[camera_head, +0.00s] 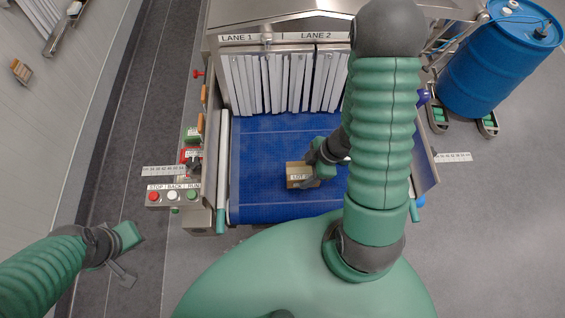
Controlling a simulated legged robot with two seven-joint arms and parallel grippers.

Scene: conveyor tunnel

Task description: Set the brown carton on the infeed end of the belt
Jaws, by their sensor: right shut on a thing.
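The brown carton (297,171), with a small label reading LOT, is at the near part of the blue belt (265,200), in front of the strip curtain. My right gripper (313,172) is shut on the carton at its right side. Whether the carton rests on the belt or hangs just above it, I cannot tell. My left gripper (128,256) is at the lower left, away from the belt over the floor, with its fingers apart and nothing between them.
White curtain strips (285,80) hang under the LANE 1 and LANE 2 signs. A button box (173,195) marked STOP, BACK and RUN stands left of the belt. A blue drum (497,62) is at the upper right. The belt left of the carton is clear.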

